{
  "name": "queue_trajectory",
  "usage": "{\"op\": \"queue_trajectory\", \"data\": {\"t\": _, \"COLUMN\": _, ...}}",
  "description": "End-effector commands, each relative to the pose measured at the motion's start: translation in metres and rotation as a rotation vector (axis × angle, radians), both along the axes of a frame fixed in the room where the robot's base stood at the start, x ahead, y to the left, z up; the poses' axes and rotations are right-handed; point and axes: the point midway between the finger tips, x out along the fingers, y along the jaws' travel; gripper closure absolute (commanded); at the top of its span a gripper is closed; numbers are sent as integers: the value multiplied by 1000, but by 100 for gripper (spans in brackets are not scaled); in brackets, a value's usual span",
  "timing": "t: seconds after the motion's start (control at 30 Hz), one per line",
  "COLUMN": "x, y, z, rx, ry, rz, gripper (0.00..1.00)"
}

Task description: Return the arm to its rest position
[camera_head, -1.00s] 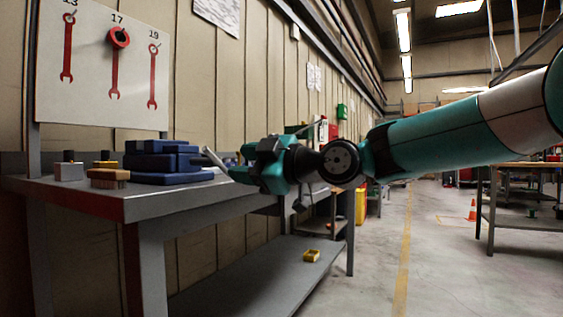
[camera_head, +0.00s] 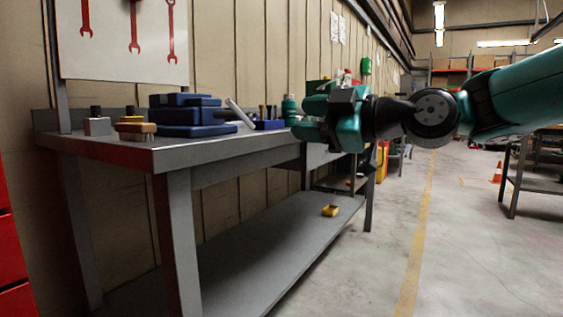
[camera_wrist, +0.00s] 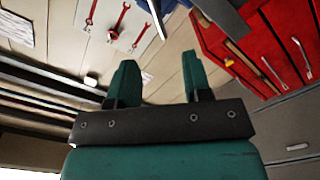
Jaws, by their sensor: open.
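My gripper (camera_head: 308,118) is teal and black, at the end of my teal arm, which reaches in from the right in the head view. It is in front of the right end of the workbench (camera_head: 250,142), about level with its top. In the wrist view my gripper (camera_wrist: 162,80) shows two teal fingers standing well apart with nothing between them. It is open and empty.
A red tool cabinet (camera_wrist: 270,45) shows in the wrist view. The floor at right is mostly clear.

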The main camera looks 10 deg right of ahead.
Motion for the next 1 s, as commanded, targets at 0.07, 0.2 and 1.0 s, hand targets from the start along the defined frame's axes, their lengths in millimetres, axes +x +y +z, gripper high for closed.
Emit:
{"op": "queue_trajectory", "data": {"t": 0.07, "x": -13, "y": 7, "z": -12, "rx": -15, "ry": 107, "rz": 11, "gripper": 55}}
{"op": "queue_trajectory", "data": {"t": 0.2, "x": -66, "y": 17, "z": -67, "rx": -77, "ry": 533, "rz": -10, "gripper": 55}}
{"op": "queue_trajectory", "data": {"t": 1.0, "x": -263, "y": -49, "z": -40, "rx": -306, "ry": 1619, "rz": -563, "gripper": 55}}
